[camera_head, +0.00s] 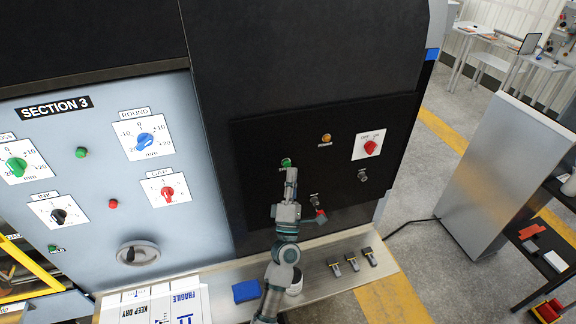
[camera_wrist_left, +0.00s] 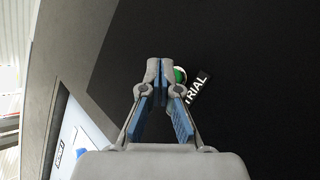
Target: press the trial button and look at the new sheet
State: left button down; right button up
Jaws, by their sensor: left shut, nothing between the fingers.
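The green trial button (camera_head: 286,162) is on the black panel of the machine. In the left wrist view the green button (camera_wrist_left: 180,75) shows partly behind my fingertips, beside a label reading TRIAL (camera_wrist_left: 198,92). My left gripper (camera_head: 291,172) is shut and empty, its tips right at the button; I cannot tell whether they touch it. It also fills the middle of the left wrist view (camera_wrist_left: 158,66). A printed sheet (camera_head: 160,306) with FRAGILE and KEEP DRY lies at the lower left of the head view. My right gripper is not in view.
The black panel also has an orange button (camera_head: 326,138) and a red knob (camera_head: 370,147). The grey SECTION 3 panel (camera_head: 95,185) with several knobs stands left.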

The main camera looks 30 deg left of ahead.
pick_arm(q)
jog(key=shift+w+a+r, duration=0.1)
jog(key=shift+a, duration=0.1)
dwell(0.7)
jog(key=shift+w+a, duration=0.15)
